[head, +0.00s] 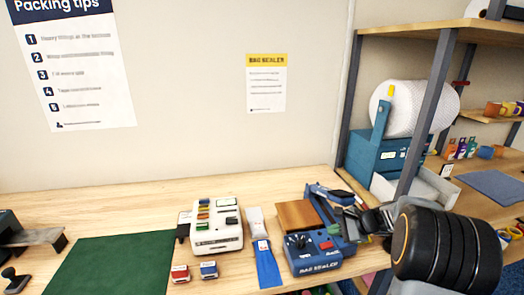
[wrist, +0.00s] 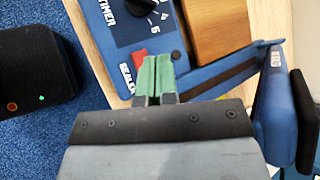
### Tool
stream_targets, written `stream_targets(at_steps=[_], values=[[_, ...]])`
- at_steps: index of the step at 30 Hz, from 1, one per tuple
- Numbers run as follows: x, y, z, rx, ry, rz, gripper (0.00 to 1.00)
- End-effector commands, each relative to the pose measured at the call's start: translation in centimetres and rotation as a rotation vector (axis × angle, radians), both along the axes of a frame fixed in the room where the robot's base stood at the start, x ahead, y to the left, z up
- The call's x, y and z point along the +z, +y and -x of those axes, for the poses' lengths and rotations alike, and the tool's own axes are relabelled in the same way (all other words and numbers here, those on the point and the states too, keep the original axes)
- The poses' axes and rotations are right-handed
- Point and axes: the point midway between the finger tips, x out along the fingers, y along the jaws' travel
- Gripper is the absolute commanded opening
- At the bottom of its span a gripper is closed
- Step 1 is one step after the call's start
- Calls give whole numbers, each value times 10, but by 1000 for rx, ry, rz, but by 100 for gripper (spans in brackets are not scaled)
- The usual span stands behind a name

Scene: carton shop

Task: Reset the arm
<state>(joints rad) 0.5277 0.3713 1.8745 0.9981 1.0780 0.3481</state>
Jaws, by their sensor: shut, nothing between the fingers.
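My gripper (head: 374,219) is at the right end of the work table in the head view, beside the blue bag sealer (head: 318,262). My black arm fills the lower right there. In the wrist view, the two green fingers of my gripper (wrist: 155,78) are together with nothing between them.
A shelf post (head: 428,110) rises behind my arm.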

Motion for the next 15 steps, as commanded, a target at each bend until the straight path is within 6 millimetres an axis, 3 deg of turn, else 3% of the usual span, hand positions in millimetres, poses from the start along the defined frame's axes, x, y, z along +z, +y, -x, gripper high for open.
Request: stream_targets(at_steps=[2, 5, 9, 15], values=[[-18, 1, 20, 77, 31, 76, 0], [-22, 11, 55, 250, 37, 238, 0], [-10, 35, 105, 555, 3, 495, 0], [17, 63, 163, 948, -103, 840, 0]])
